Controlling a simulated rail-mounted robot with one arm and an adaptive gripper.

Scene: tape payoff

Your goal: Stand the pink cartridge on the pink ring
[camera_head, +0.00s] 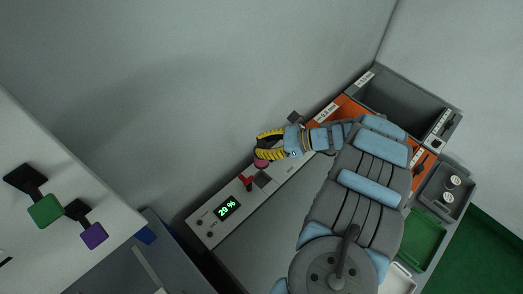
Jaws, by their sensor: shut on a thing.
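My gripper (269,147), with yellow-and-black fingers, reaches left over the grey panel of the machine near the back wall. A small pink thing (262,164) shows just below the fingertips. It looks like the end of the pink cartridge, with most of it hidden by the fingers. My gripper is shut on it. I cannot tell whether its base touches the panel. I cannot make out a separate pink ring; it may be hidden beneath the fingers.
A red lever (247,183) and a green display (227,208) reading 20 % sit close by on the panel. A dark block (295,117) stands behind my gripper. Right are an orange bin (337,105), a grey bin (375,78) and a green tray (424,237).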

